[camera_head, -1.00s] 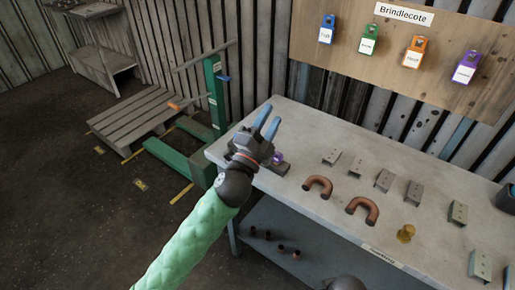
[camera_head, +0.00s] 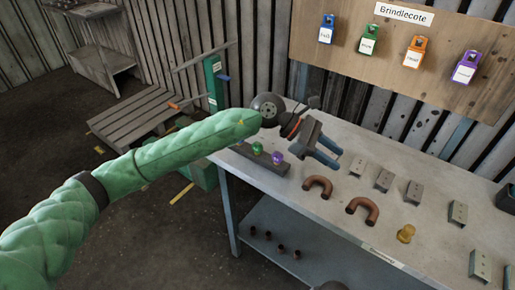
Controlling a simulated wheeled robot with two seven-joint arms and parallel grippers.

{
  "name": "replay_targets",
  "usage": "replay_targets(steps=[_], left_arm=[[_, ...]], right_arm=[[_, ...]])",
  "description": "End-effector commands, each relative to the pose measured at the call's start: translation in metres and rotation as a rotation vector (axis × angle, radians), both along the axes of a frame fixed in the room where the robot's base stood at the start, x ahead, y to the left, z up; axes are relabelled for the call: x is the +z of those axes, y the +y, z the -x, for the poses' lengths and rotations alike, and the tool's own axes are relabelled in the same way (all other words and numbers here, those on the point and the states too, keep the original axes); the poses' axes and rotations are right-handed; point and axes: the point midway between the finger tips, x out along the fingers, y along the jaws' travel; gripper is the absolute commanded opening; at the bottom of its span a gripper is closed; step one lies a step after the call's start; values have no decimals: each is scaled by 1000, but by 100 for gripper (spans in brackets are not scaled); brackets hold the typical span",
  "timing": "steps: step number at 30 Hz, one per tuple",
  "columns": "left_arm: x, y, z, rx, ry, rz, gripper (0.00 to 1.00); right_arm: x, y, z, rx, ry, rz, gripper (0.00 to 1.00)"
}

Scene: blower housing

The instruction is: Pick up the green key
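A small green key (camera_head: 257,148) stands upright in a dark grey block (camera_head: 266,166) at the left end of the grey workbench, beside a purple one (camera_head: 277,158). Only its rounded green top shows clearly. My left gripper (camera_head: 334,157) is above the bench to the right of the block, its blue fingers pointing right and down. The fingers are apart with nothing visible between them. The gripper is clear of the green key.
Two copper U-bends (camera_head: 318,187), several grey metal brackets (camera_head: 384,180) and a brass piece (camera_head: 405,233) lie on the workbench (camera_head: 300,210). Blue, green, orange and purple labelled tags hang on a wooden board (camera_head: 345,50) behind.

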Motion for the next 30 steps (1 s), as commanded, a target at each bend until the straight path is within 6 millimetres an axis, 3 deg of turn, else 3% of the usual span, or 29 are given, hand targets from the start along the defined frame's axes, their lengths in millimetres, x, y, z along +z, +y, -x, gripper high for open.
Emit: replay_targets(steps=[7,12,16,21,30], left_arm=[[-36,66,-62,-133,-315,-433,40],[-37,124,-109,-189,-457,-713,40],[-30,157,-133,-213,-516,-864,40],[-23,178,-147,-224,-546,-959,40],[-41,181,-148,-227,-546,-968,40]], right_arm=[[-13,6,3,3,18,-8,36],[-21,10,5,4,28,-11,36],[-25,12,7,5,34,-14,36],[-29,13,7,5,38,-14,36],[-56,13,5,5,41,-9,36]])
